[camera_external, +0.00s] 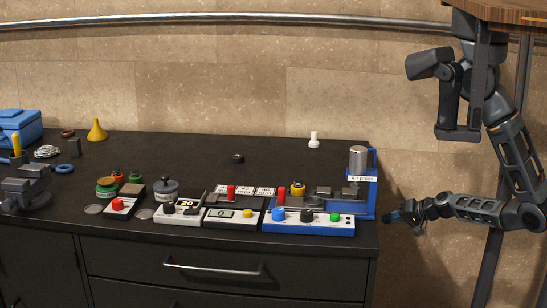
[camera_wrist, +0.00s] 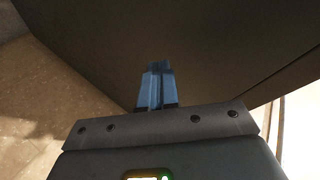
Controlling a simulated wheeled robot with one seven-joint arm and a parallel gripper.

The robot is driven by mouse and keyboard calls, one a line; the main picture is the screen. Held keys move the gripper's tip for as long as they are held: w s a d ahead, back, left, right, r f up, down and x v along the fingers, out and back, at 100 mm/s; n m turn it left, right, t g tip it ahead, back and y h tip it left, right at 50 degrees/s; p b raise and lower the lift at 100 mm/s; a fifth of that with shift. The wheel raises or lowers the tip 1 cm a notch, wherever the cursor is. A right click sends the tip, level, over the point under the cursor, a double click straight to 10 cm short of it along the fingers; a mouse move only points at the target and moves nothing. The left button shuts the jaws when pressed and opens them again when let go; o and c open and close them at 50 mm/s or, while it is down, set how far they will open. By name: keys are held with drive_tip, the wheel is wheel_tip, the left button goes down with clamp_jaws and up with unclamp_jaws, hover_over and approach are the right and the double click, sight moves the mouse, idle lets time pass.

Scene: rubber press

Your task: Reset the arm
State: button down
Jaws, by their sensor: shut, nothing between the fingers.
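My arm hangs at the right in the external view, folded down and then reaching left. My gripper (camera_external: 391,217) is just off the right end of the black workbench (camera_external: 290,152), slightly below its top. In the wrist view my gripper (camera_wrist: 157,68) shows its two bluish fingers close together, with nothing between them. A broad dark surface fills the view beyond the fingertips. I cannot tell the exact gap between the gripper and the bench side.
A blue press (camera_external: 367,195) and a control panel (camera_external: 335,228) with coloured knobs stand at the bench's right end, near my gripper. Further left are small devices, a yellow funnel (camera_external: 96,131) and a blue toolbox (camera_external: 22,127). A wooden surface (camera_external: 505,10) overhangs the upper right.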

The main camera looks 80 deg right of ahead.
drive_tip(key=s+a+r+n+t+y, duration=0.1)
drive_tip(key=s+a+r+n+y, duration=0.1)
drive_tip(key=a+r+n, duration=0.5)
drive_tip(key=s+a+r+n+t+y, duration=0.2)
drive_tip(key=a+r+n, duration=0.6)
drive_tip(key=a+r, duration=0.6)
drive_tip(key=a+y, duration=0.1)
drive_tip(key=a, duration=0.5)
drive_tip(key=shift+a+r, duration=0.15)
drive_tip(key=shift+a, duration=0.05)
drive_tip(key=shift+w+n, duration=0.1)
drive_tip(key=shift+n, duration=0.2)
